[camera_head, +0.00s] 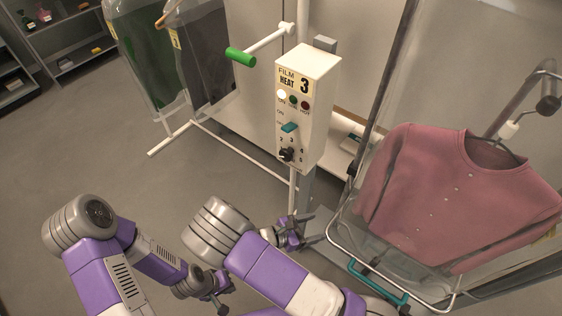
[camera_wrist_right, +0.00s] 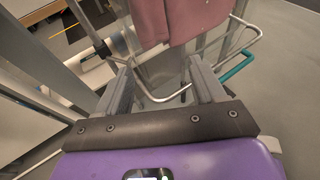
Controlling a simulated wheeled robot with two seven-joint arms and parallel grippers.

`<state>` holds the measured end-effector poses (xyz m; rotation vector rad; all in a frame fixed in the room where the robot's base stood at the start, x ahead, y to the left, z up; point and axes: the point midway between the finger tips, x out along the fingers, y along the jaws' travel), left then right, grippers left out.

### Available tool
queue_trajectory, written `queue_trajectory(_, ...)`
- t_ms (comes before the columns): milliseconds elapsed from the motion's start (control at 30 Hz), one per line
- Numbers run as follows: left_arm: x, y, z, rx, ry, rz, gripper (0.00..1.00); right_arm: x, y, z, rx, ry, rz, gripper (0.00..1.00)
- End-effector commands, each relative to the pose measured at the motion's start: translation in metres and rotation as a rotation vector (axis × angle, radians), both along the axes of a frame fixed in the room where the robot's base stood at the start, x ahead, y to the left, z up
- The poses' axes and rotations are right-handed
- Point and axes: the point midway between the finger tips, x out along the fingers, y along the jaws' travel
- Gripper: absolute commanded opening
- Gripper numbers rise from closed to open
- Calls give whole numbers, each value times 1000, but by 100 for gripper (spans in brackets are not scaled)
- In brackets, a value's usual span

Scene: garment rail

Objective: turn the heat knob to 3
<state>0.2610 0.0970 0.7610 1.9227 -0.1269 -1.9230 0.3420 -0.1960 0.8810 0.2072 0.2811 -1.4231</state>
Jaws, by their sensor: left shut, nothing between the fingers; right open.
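The heat knob (camera_head: 287,154) is a small black dial low on the front of a white control box (camera_head: 316,95). Small numerals stand around it; its exact setting is too small to tell. A label (camera_head: 293,81) on the box reads "FILM HEAT 3". My right gripper (camera_head: 314,228) is open and empty, below the knob and apart from it. Its two fingers also show spread in the right wrist view (camera_wrist_right: 163,88), where the knob is not in view. My left gripper (camera_head: 222,301) is shut and empty, low and left of the box.
A teal switch (camera_head: 289,127) and three lamps, the white one lit, sit above the knob. A pink cardigan (camera_head: 455,195) hangs at the right above a wire frame with a teal handle (camera_head: 378,283). A green-gripped lever (camera_head: 241,57) sticks out left. Floor at left is clear.

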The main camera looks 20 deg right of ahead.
Motion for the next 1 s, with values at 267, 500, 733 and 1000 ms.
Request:
queue_trajectory(267, 0, 0, -1, 0, 0, 0, 0, 78, 95, 137, -544, -235, 443, 69)
queue_trajectory(500, 0, 0, 0, 0, 0, 0, 0, 88, 117, 171, -661, -308, 511, 69)
queue_trajectory(733, 0, 0, 1, 0, 0, 0, 0, 108, 89, 184, -656, -305, 509, 69)
queue_trajectory(1000, 0, 0, 1, 0, 0, 0, 0, 124, 70, 194, -654, -304, 511, 69)
